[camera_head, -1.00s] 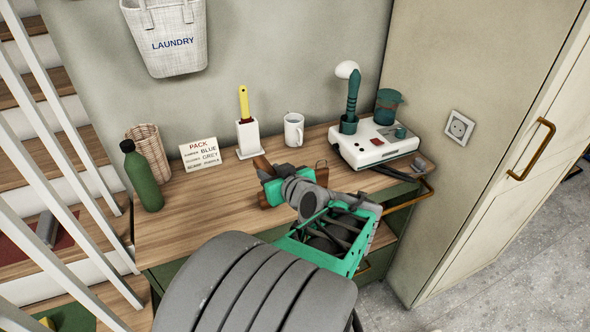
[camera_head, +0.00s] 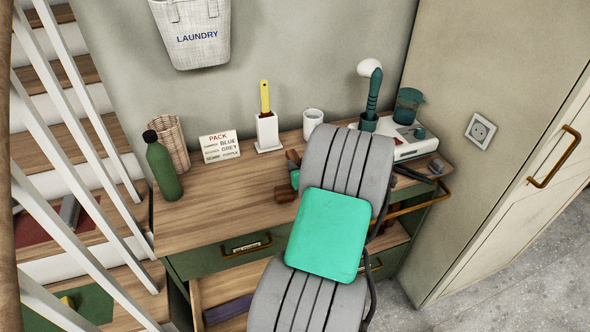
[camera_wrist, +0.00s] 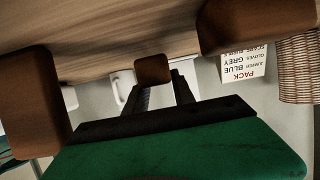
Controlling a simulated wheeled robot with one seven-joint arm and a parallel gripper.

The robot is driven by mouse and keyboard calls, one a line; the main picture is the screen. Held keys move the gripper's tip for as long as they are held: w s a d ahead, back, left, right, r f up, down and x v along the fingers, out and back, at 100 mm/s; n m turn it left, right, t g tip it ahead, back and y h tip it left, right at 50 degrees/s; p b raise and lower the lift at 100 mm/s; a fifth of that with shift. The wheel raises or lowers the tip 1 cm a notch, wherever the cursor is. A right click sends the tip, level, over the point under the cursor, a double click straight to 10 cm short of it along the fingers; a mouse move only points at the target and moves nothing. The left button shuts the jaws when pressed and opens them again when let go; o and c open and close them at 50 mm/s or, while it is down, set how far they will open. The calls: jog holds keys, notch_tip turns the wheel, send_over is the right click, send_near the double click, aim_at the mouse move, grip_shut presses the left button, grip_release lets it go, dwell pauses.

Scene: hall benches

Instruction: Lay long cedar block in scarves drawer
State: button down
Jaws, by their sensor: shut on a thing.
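My gripper (camera_wrist: 157,88) is shut on a brown wooden block (camera_wrist: 152,70), whose small squarish end shows between the dark fingertips. Its length cannot be judged. Two more brown wooden pieces show close to the camera in the wrist view, one at the left (camera_wrist: 30,100) and one at the top right (camera_wrist: 245,22). In the head view my arm hides most of the gripper; brown wood (camera_head: 286,193) shows beside it, over the bench top. An open drawer (camera_head: 208,285) under the bench holds a folded purple cloth (camera_head: 228,309). My arm covers part of it.
The bench top (camera_head: 215,207) carries a green bottle (camera_head: 163,168), a wicker basket (camera_head: 172,140), a packing card (camera_head: 219,146), a brush in a holder (camera_head: 267,130), a white mug (camera_head: 313,122) and a white appliance (camera_head: 415,143).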

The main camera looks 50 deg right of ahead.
jog(key=shift+f, duration=0.95)
jog(key=c, duration=1.5)
grip_release()
jog(key=o, duration=0.4)
jog(key=shift+o, duration=0.2)
